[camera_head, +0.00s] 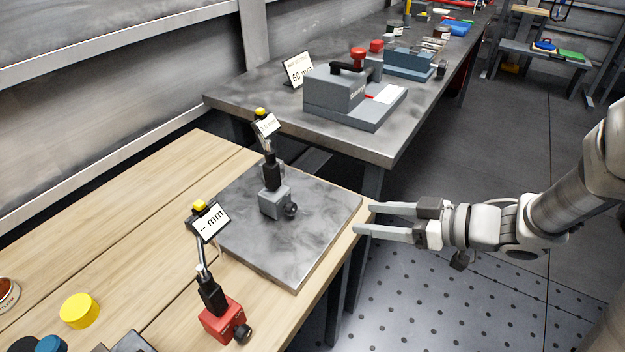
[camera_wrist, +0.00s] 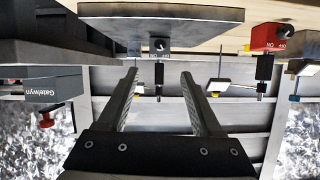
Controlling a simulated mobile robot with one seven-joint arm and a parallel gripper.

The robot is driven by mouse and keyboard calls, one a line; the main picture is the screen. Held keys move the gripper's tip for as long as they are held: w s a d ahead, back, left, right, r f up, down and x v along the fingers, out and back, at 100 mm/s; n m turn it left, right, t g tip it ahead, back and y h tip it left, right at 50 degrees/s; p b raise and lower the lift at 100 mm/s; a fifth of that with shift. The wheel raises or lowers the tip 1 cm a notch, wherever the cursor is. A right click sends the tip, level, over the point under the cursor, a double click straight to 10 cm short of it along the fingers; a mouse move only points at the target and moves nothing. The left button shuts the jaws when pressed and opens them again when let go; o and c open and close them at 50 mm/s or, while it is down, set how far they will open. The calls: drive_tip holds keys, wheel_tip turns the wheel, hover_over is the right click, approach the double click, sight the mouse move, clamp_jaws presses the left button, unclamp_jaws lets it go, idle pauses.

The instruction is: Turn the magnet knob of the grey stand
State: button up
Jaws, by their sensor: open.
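The grey stand (camera_head: 274,201) sits on a dark grey surface plate (camera_head: 318,215) on the wooden bench. Its black round magnet knob (camera_head: 291,210) is on the side facing my gripper. A black post rises from it to a small display. In the wrist view, which looks upside down, the knob (camera_wrist: 159,46) shows beyond and between my fingertips, under the plate's edge. My gripper (camera_head: 364,219) is open and empty, to the right of the plate's right corner and apart from the knob. The fingers point left towards the stand. The wrist view shows both fingers (camera_wrist: 159,73) spread.
A red stand (camera_head: 222,318) with a black knob and "-- mm" display stands nearer, left of the plate. A yellow round piece (camera_head: 80,310) lies on the bench. A grey Gatelwyn device (camera_head: 345,95) stands on the bench behind. The floor right of the benches is clear.

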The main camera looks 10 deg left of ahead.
sight(294, 210)
drive_tip(key=b+x, duration=0.6)
drive_tip(key=x, duration=1)
drive_tip(key=shift+a+f, duration=0.15)
drive_tip(key=shift+w+a, duration=0.2)
drive_tip(key=shift+a, duration=0.25)
drive_tip(key=shift+f, duration=0.1)
clamp_jaws()
